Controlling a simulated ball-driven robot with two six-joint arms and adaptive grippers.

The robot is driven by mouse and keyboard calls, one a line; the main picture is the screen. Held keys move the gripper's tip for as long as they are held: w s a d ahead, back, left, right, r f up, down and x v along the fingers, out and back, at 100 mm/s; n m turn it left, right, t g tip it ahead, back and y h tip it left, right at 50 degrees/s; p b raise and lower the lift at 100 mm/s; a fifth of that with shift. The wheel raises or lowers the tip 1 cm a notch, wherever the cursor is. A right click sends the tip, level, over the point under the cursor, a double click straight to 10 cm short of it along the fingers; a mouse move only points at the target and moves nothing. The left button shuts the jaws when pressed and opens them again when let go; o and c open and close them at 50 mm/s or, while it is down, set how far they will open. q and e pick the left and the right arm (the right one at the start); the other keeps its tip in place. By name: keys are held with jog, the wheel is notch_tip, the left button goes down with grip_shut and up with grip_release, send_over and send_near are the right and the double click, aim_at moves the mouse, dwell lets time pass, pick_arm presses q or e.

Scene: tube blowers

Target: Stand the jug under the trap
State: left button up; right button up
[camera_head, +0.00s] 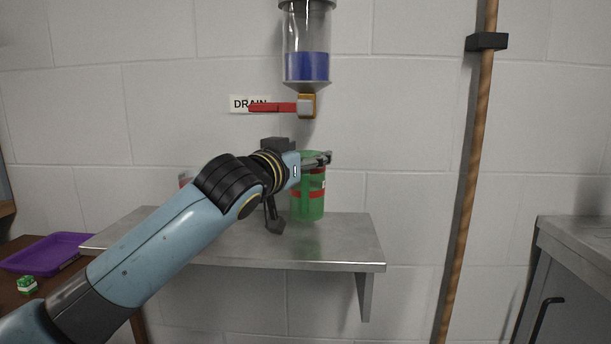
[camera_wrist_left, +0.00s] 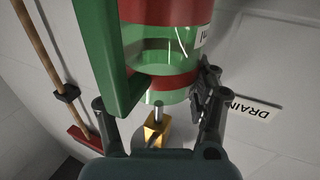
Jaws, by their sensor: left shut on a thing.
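The trap is a clear cylinder (camera_head: 307,45) on the wall with dark blue liquid in its lower part. Below it is a brass valve (camera_head: 307,104) with a red lever (camera_head: 272,107) pointing left over a DRAIN label. The green jug (camera_head: 311,205) with red bands is upright at the back of the steel shelf, under the valve; whether its base touches the shelf I cannot tell. My left gripper (camera_head: 325,160) is shut on the jug near its upper part and hides some of it. The left wrist view shows the jug (camera_wrist_left: 165,95) between the fingers. My right gripper is not in view.
The steel shelf (camera_head: 335,245) has free room at its right. A reddish item (camera_head: 185,178) is mostly hidden behind my arm. A brown pole (camera_head: 470,180) stands right of the shelf, and a grey cabinet (camera_head: 580,255) is farther right. A purple tray (camera_head: 45,252) lies at the left.

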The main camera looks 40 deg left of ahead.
aim_at(305, 174)
pick_arm(q)
notch_tip(305, 174, down, 4)
jog(key=shift+r+b, duration=0.25)
jog(key=shift+b, duration=0.2)
jog(key=o, duration=1.4)
jog(key=s, duration=0.4)
jog(key=s+d, duration=0.1)
jog(key=s, duration=0.3)
jog(key=s+d, duration=0.1)
jog(key=s, duration=0.3)
